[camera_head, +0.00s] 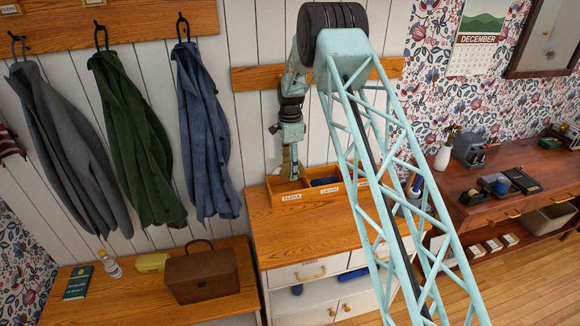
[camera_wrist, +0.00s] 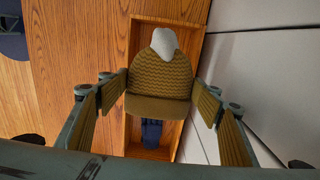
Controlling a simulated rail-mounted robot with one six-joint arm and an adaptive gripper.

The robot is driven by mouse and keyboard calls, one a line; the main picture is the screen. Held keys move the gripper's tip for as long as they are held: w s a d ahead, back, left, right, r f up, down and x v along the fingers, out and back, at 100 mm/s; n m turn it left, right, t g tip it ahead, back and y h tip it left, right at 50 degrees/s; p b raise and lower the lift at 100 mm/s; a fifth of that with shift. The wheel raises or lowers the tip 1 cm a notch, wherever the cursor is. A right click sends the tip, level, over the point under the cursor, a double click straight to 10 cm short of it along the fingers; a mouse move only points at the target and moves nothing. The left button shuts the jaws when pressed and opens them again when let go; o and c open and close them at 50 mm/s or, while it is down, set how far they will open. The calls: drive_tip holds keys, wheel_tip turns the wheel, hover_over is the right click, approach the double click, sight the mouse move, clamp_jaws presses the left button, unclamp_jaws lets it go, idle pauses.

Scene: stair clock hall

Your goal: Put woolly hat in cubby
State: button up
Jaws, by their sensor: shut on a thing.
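The woolly hat (camera_wrist: 158,85) is mustard-brown ribbed knit with a grey pompom. In the wrist view it sits between the fingers of my gripper (camera_wrist: 160,100), which is shut on it. The wooden cubby box (camera_wrist: 137,40) lies beneath it, against the white wall. In the head view the cubby box (camera_head: 276,187) stands at the back of a wooden cabinet, with small white labels on its front. My gripper (camera_head: 290,150) points down over its left compartment. The hat (camera_head: 289,163) shows only partly there, and I cannot tell whether it touches the box floor.
A dark blue item (camera_head: 325,181) lies in a compartment right of my gripper. The cabinet top (camera_head: 305,230) in front of the box is clear. Coats (camera_head: 130,130) hang at left above a bench with a brown bag (camera_head: 202,276). A desk (camera_head: 500,180) stands at right.

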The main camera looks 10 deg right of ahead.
drive_tip(key=shift+f+b, duration=0.85)
drive_tip(key=shift+f, duration=1.7)
drive_tip(key=o, duration=1)
drive_tip(key=shift+r, duration=0.15)
